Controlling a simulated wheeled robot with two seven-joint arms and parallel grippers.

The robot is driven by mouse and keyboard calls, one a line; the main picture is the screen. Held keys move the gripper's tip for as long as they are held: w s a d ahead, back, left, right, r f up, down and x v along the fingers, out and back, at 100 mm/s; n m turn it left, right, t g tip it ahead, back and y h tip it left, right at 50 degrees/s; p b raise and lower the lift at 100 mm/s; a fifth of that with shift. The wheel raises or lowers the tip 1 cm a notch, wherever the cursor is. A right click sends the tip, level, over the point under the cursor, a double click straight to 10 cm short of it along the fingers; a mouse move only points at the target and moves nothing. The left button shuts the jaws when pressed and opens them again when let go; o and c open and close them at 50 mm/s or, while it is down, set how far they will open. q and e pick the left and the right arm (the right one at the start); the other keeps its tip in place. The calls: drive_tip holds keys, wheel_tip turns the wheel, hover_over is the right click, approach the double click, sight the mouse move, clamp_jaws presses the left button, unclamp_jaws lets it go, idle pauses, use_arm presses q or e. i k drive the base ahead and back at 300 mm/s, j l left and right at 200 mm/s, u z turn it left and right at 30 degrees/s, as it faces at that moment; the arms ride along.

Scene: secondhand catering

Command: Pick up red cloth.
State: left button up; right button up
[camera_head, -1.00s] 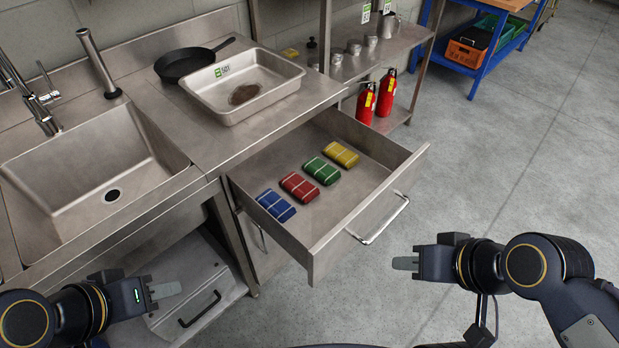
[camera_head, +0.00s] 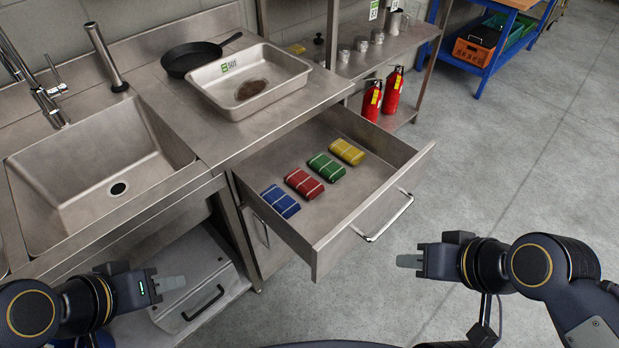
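The red cloth (camera_head: 304,184) lies folded in the open drawer (camera_head: 373,208). It is between the blue cloth (camera_head: 280,201) on its left and the green cloth (camera_head: 326,167) on its right; the yellow cloth (camera_head: 347,151) lies furthest back. My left gripper (camera_head: 172,284) is at lower left, outside the drawer, below the sink front. My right gripper (camera_head: 409,261) is at lower right, outside the drawer's front. Both are empty and apart from the cloths. Each is seen side-on, so I cannot tell whether its fingers are open.
A steel sink (camera_head: 62,203) is at left. A tray (camera_head: 287,98) and a black pan (camera_head: 188,60) stand on the counter above the drawer. The drawer's handle (camera_head: 384,217) sticks out. Fire extinguishers (camera_head: 392,91) stand behind on a shelf. The floor at right is clear.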

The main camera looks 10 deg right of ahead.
sight(308, 187)
drive_tip(key=u, duration=2.25)
drive_tip(key=z, duration=1.95)
drive_tip(key=i+l+u, duration=0.15)
drive_tip(key=u, duration=0.25)
drive_tip(key=i+l+u, duration=0.1)
drive_tip(key=l+u, duration=0.3)
